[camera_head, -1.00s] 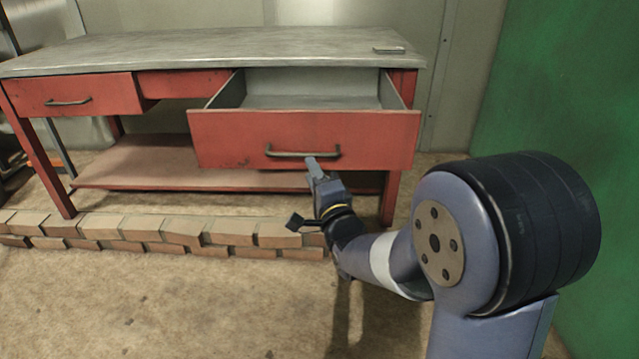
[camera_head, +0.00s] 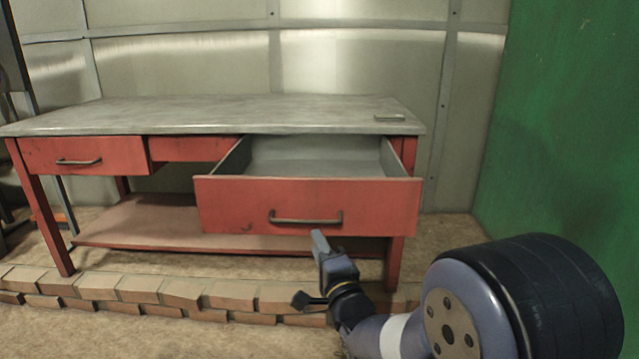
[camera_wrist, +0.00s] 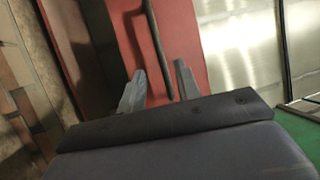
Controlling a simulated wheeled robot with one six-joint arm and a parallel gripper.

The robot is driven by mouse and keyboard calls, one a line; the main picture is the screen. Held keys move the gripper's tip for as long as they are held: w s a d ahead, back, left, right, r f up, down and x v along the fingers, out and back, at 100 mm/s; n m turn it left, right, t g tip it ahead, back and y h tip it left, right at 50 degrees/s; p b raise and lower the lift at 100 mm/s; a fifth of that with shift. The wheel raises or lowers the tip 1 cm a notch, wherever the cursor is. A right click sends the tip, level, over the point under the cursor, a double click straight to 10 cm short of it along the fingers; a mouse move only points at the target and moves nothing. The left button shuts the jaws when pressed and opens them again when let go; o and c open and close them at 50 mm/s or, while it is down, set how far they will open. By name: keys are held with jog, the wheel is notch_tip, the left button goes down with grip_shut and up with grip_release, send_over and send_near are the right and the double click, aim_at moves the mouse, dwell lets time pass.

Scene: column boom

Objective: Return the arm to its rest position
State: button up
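My gripper (camera_head: 319,240) is just in front of and below the handle (camera_head: 306,217) of the pulled-out red drawer (camera_head: 375,205). In the wrist view my gripper (camera_wrist: 158,85) has its two grey fingers spread apart, with nothing held between them. The dark drawer handle (camera_wrist: 155,40) shows beyond the fingertips against the red drawer front (camera_wrist: 187,35). In the head view a small gap shows between the fingertips and the handle. My arm reaches forward from the lower right.
The red workbench (camera_head: 200,113) has a grey top with a small flat object (camera_head: 389,118) at its right end. A left drawer (camera_head: 110,154) looks shut. A low brick row (camera_head: 140,289) runs along the floor before it. A green wall (camera_head: 565,130) stands at right.

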aim_at(306, 222)
jog(key=b+x, duration=0.1)
jog(key=x, duration=0.7)
jog(key=shift+w+a, duration=0.1)
jog(key=shift+w, duration=0.05)
jog(key=shift+w+r, duration=0.1)
jog(key=shift+w, duration=0.3)
